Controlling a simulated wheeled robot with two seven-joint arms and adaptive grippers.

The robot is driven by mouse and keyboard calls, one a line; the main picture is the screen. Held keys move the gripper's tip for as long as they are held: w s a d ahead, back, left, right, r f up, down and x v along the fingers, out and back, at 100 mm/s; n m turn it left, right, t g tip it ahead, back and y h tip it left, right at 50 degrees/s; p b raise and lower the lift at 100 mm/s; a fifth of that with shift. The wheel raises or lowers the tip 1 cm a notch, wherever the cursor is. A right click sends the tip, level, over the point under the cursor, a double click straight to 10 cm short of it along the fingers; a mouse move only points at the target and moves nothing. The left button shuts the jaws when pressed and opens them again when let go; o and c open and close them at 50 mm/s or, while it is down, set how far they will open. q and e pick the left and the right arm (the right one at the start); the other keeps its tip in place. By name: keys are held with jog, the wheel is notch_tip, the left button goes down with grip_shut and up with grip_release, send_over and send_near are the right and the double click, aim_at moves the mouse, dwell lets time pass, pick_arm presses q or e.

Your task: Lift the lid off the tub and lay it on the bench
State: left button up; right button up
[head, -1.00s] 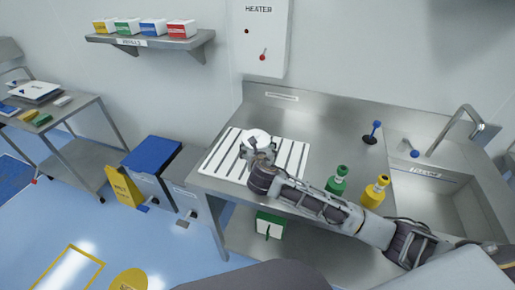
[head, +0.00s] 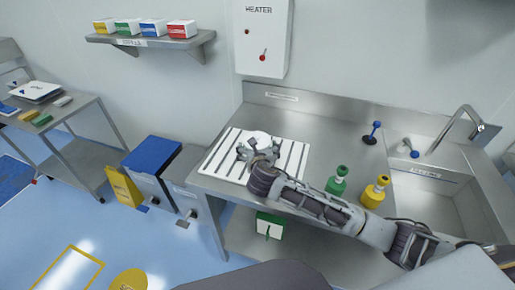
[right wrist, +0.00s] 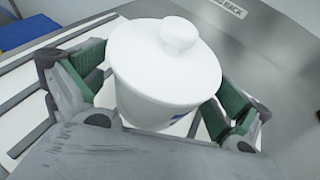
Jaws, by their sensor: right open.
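The white tub (right wrist: 155,100) stands upright on the slatted white rack of the bench (head: 330,125), with its round white lid (right wrist: 150,52) and knob on top. In the head view the lid (head: 258,137) shows just behind my right gripper (head: 256,150), which hides most of the tub. In the right wrist view my right gripper (right wrist: 160,95) is open, with a green-padded finger on each side of the tub, below the lid's rim. The left finger looks close to the wall; contact is unclear. My left gripper is out of view.
The slatted rack (head: 218,160) has bare room around the tub. A green bottle (head: 337,182) and a yellow bottle (head: 374,192) stand near my right forearm. The sink (head: 435,195) is at the right. The heater box (head: 263,40) hangs on the wall behind.

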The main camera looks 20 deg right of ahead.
jog(key=v, duration=1.1)
jog(key=shift+s, duration=0.15)
dwell(0.4)
